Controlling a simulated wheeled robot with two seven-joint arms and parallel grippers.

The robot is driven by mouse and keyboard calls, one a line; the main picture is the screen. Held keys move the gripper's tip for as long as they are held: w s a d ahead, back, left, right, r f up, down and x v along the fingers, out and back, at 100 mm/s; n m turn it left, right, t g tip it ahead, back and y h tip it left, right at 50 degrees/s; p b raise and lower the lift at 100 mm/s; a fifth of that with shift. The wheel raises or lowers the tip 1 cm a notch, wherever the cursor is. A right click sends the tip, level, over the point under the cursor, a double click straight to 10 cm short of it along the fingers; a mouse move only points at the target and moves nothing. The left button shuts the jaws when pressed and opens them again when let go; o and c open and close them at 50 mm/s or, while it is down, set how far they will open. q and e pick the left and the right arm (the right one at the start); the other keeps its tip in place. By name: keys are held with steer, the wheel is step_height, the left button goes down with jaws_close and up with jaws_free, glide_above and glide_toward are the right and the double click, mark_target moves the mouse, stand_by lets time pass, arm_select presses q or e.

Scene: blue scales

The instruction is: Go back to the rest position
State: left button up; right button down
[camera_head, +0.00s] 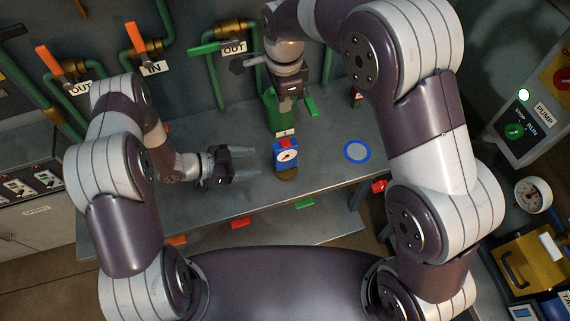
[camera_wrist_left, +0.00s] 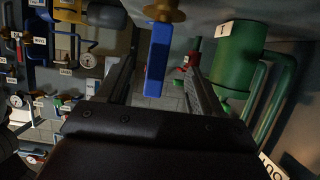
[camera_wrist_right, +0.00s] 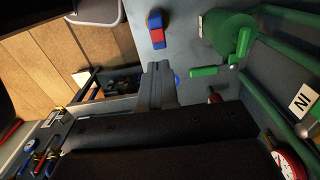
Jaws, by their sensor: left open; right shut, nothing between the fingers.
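A blue scale (camera_head: 286,158) with a white dial and a red top stands upright on a round brown base on the grey bench. My left gripper (camera_head: 248,166) is open and empty, just left of the scale. In the left wrist view the blue scale (camera_wrist_left: 158,58) appears beyond the open fingers, apart from them. My right gripper (camera_head: 291,94) is beyond the scale, above the green tank, and holds nothing. In the right wrist view its fingers (camera_wrist_right: 158,84) are together, and the red and blue scale (camera_wrist_right: 156,31) shows past them.
A blue-rimmed round pad (camera_head: 357,151) lies on the bench (camera_head: 335,175) to the right of the scale. The green tank (camera_head: 272,108) stands behind the scale, with a green handle (camera_head: 312,107) near my right gripper. Pipes and valves line the back wall.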

arm_select(q)
steer(key=shift+s+a+r, duration=0.15)
steer(key=shift+a, duration=0.2)
